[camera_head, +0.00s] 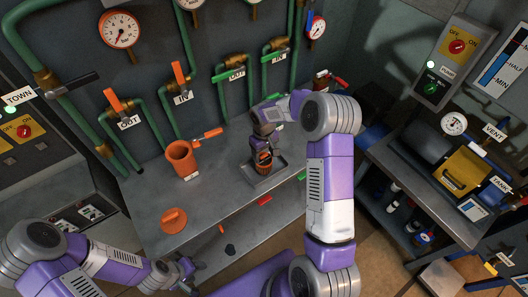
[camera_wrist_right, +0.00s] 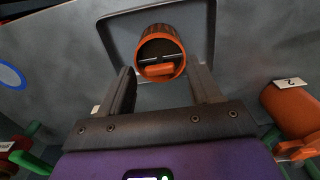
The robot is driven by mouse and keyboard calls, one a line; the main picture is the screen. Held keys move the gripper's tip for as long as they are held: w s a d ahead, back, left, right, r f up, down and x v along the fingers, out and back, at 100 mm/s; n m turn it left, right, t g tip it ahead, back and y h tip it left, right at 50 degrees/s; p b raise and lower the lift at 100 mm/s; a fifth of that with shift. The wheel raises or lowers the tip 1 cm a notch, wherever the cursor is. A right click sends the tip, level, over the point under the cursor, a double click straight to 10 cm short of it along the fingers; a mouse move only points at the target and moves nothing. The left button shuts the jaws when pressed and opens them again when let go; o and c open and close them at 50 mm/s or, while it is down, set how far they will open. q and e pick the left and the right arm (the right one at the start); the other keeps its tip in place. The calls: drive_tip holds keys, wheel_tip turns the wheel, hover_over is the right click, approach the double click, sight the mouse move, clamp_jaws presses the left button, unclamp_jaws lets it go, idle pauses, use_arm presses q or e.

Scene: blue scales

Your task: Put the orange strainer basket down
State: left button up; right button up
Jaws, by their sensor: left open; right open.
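The orange strainer basket (camera_head: 264,159) stands in a shallow grey tray (camera_head: 283,173) on the bench. In the right wrist view the basket (camera_wrist_right: 161,70) shows its orange rim and a crossbar with an orange grip inside, and the tray (camera_wrist_right: 113,36) lies around its base. My right gripper (camera_head: 264,140) is over the basket, with its fingers open. In its wrist view the fingers (camera_wrist_right: 162,80) are on either side of the basket's near end, with visible gaps. My left gripper (camera_head: 188,274) is low at the front left, open and away from the basket.
An orange strainer housing (camera_head: 181,160) with a swing handle stands left of the tray. A round orange lid (camera_head: 173,220) lies on the bench's front left. Green pipes with orange valve handles (camera_head: 180,75) rise behind. The bench between lid and tray is mostly clear.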

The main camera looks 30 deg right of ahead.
wheel_tip(320, 180, up, 12)
drive_tip(key=shift+p, duration=0.4)
idle(0.4)
